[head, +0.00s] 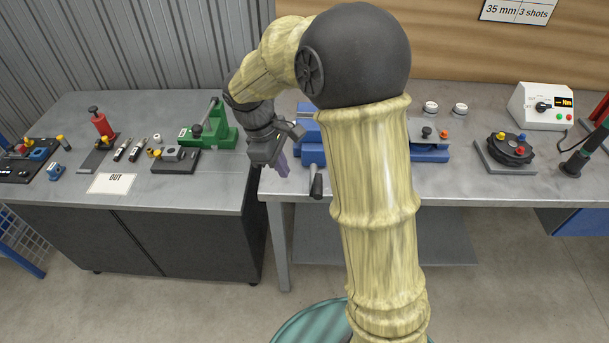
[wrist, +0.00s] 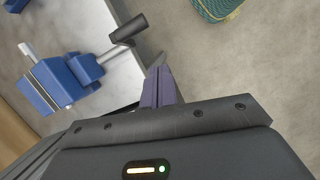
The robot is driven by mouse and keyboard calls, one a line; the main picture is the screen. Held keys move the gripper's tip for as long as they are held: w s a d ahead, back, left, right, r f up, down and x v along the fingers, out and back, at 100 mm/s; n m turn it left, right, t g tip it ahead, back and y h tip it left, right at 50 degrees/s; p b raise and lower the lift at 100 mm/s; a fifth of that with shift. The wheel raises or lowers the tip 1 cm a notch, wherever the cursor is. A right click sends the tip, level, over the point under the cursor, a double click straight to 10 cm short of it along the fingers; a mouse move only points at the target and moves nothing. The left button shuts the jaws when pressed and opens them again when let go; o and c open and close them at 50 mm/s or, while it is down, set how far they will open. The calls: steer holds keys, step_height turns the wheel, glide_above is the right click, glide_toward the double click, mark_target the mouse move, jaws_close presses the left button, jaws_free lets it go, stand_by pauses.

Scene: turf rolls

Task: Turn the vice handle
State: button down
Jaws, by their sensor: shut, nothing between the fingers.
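The blue vice (head: 311,153) stands at the front edge of the right-hand bench, partly hidden behind my arm in the head view. Its dark handle grip (head: 316,187) sticks out past the bench edge. In the wrist view the vice (wrist: 62,80) is at the left, with its black handle (wrist: 128,29) at the upper middle. My gripper (head: 283,168) is just left of the handle, pointing down near the gap between the benches. Its purple fingers (wrist: 159,88) are shut and empty. In the wrist view they appear apart from the handle.
A green press (head: 215,132) stands on the left bench, near several small tools and an OUT card (head: 110,184). Right of my arm are a blue fixture (head: 430,153), a round black fixture (head: 510,148) and a white meter box (head: 541,105). The floor in front is clear.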

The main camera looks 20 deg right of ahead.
mark_target(315, 196)
steer(key=w+r+n, duration=0.1)
steer(key=w+a+n+h, duration=0.1)
steer(key=w+r, duration=0.1)
steer(key=shift+w+a+r+n+h+p, duration=0.25)
steer(key=shift+a+r+n+h+p, duration=0.05)
steer(key=shift+n, duration=0.1)
steer(key=shift+f, duration=0.15)
steer(key=s+d+r+p+x, duration=0.1)
steer(key=d+p+x, duration=0.1)
steer(key=x, duration=1)
steer(key=shift+d+f+p, duration=0.2)
steer(key=shift+d+p, duration=0.1)
steer(key=shift+d, duration=0.1)
steer(key=shift+s, duration=0.2)
steer(key=shift+d, duration=0.2)
